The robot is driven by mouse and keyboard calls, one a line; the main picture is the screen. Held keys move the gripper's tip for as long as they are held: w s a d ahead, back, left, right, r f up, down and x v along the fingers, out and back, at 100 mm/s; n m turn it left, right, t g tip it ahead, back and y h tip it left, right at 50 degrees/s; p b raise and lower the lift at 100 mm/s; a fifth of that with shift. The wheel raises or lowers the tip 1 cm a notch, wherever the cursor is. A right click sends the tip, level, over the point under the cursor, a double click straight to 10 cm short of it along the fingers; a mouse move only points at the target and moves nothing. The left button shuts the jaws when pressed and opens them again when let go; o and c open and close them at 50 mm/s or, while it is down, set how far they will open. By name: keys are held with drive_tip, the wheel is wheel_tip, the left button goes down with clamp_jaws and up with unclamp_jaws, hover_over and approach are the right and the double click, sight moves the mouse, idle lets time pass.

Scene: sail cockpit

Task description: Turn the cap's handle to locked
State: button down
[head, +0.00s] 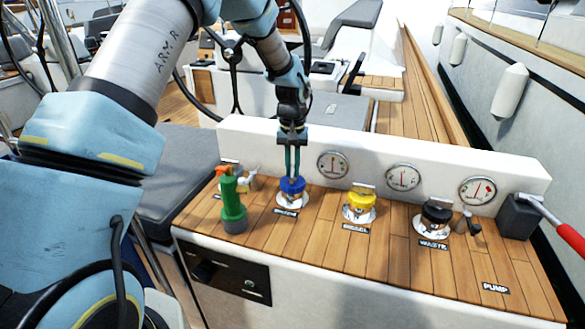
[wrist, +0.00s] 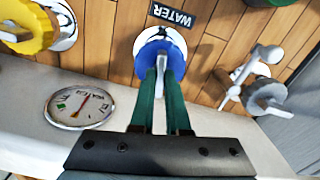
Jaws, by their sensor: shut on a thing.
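The blue cap (head: 292,188) sits on its round metal deck plate, at the left of the row of caps, behind the WATER label. It also shows in the wrist view (wrist: 147,58), where a grey handle (wrist: 159,68) stands between the green fingers. My gripper (head: 291,178) points down on the cap from above and is shut on the handle. The gripper also shows in the wrist view (wrist: 160,82). The fingers hide part of the cap, and I cannot read any lock marking.
A green nozzle (head: 233,203) stands just left of the blue cap, with a small metal valve (head: 247,179) behind it. A yellow cap (head: 361,199) and a black cap (head: 437,212) are to the right. A white panel with gauges (head: 333,165) rises close behind.

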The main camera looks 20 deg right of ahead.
drive_tip(key=m, duration=0.8)
drive_tip(key=shift+p, duration=0.3)
drive_tip(key=m, duration=0.4)
drive_tip(key=shift+p, duration=0.4)
drive_tip(key=shift+m+p, duration=0.35)
drive_tip(key=shift+m, duration=1.45)
drive_tip(key=c, duration=0.9)
unclamp_jaws()
drive_tip(key=shift+r, duration=0.1)
